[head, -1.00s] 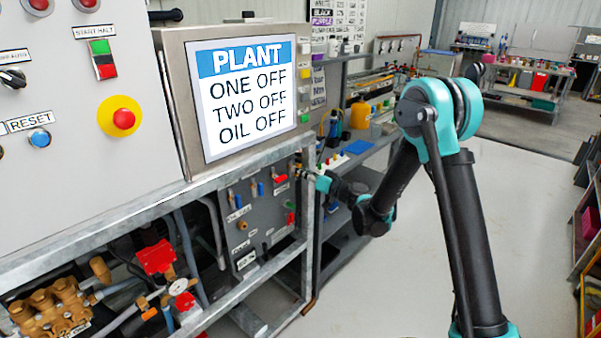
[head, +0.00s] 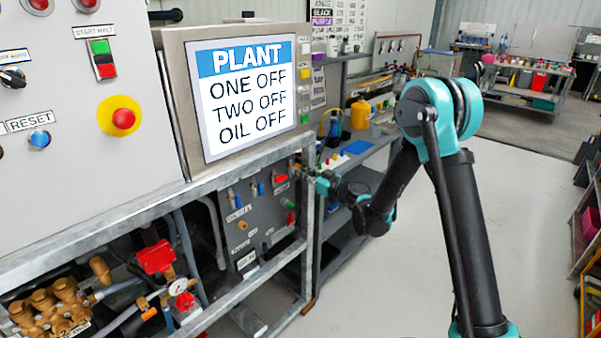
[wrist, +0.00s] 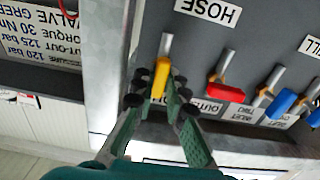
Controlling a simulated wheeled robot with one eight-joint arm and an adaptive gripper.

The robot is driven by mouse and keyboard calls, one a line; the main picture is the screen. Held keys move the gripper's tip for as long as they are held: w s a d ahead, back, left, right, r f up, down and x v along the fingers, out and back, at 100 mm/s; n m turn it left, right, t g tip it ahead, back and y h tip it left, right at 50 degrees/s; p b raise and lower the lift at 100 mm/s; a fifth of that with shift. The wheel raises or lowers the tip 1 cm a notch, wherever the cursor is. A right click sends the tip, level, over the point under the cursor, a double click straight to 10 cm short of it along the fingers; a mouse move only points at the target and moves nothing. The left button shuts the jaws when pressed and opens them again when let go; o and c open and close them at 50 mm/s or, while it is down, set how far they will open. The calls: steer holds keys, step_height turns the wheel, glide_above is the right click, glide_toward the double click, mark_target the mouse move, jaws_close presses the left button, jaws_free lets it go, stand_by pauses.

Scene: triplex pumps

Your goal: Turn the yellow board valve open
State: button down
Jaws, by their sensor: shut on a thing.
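The yellow board valve (wrist: 160,77) shows in the wrist view as a yellow lever on a metal stem, on the grey valve board (wrist: 215,55) below the label HOSE. My gripper (wrist: 158,90) has its fingers on both sides of the yellow lever and is shut on it. The lever points roughly down the picture, slightly tilted. In the head view my gripper (head: 308,174) reaches the right edge of the board (head: 255,215), beside the frame post. The yellow lever is too small and hidden to make out clearly there.
A red lever (wrist: 226,90) and a blue lever (wrist: 279,104) sit to the right of the yellow one in the wrist view. A metal frame post (wrist: 103,65) stands close on the left. The floor (head: 400,270) beside my arm is clear.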

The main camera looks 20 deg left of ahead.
steer(key=c, duration=1.5)
jaws_free()
steer(key=shift+c, duration=0.2)
steer(key=v, duration=1.2)
steer(key=shift+s+d, duration=0.1)
